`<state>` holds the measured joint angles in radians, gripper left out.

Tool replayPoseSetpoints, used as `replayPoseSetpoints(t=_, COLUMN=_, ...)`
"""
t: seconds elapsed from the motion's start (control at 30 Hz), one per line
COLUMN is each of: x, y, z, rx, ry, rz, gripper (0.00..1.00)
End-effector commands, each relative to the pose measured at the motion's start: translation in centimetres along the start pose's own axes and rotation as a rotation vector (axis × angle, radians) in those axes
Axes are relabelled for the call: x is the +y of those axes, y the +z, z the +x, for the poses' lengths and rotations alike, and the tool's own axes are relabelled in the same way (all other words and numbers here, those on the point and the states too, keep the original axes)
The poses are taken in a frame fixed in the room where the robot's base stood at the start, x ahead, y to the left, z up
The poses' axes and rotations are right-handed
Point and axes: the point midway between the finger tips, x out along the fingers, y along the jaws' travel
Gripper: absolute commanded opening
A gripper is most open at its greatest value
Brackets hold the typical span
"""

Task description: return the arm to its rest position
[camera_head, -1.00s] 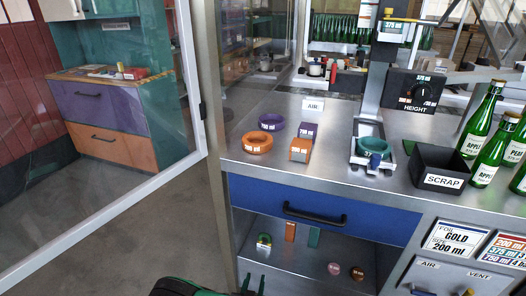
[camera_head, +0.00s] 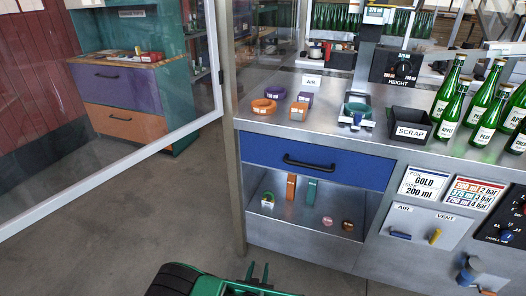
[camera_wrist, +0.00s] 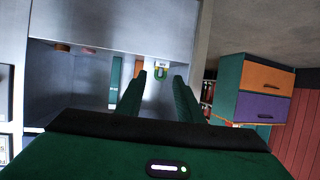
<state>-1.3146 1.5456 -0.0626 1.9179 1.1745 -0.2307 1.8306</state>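My gripper (camera_head: 258,272) shows at the bottom of the head view, low in front of the bench and clear of it. In the wrist view my gripper (camera_wrist: 155,92) has its two green fingers apart with nothing between them. Beyond the fingertips is the open shelf under the bench (camera_wrist: 90,80), which appears turned over in this view. Much of my arm is out of the head view.
The steel bench (camera_head: 290,122) has a blue drawer (camera_head: 290,158) and an open shelf holding small parts. A scrap bin (camera_head: 408,128) and green bottles (camera_head: 450,105) stand on top. A glass door (camera_head: 110,165) stands at left. The floor (camera_head: 130,240) is clear.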

Motion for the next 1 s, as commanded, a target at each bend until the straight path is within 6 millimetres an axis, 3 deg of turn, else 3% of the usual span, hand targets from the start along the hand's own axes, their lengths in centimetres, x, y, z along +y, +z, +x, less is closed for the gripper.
replayPoseSetpoints(t=0.37, x=2.5, y=-5.6, z=1.8, rx=-0.030, ry=0.147, rz=0.020, gripper=0.34)
replayPoseSetpoints(t=0.57, x=5.0, y=-9.6, z=2.8, rx=-0.065, ry=0.254, rz=0.035, gripper=0.34)
replayPoseSetpoints(t=0.77, x=9.8, y=-15.8, z=3.6, rx=-0.145, ry=0.415, rz=0.060, gripper=0.34)
replayPoseSetpoints(t=1.0, x=17.1, y=-22.6, z=3.1, rx=-0.290, ry=0.587, rz=0.094, gripper=0.34)
